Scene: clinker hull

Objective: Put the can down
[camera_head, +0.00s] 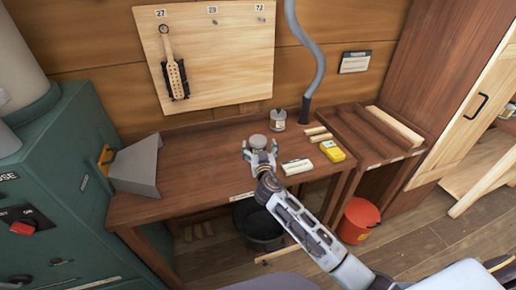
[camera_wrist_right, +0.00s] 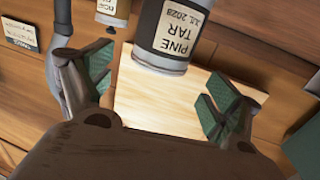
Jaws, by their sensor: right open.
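The grey can (camera_head: 258,142) is upright at the middle of the wooden workbench (camera_head: 205,172), and looks to be standing on it. In the right wrist view it is a grey can (camera_wrist_right: 172,35) labelled "PINE TAR", cut off by the top edge. My right gripper (camera_head: 260,156) is open at the near side of this can. In the wrist view its green-padded fingers (camera_wrist_right: 158,85) are spread wide, one to each side of the can, with gaps showing. Whether the can's base touches the bench is hidden. My left gripper is not in view.
A second labelled can (camera_head: 278,119) stands just behind, also in the wrist view (camera_wrist_right: 112,12). A white block (camera_head: 297,166) and a yellow box (camera_head: 332,151) lie to the right. A grey hood (camera_head: 137,165) takes the left end. Bench left of the can is clear.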

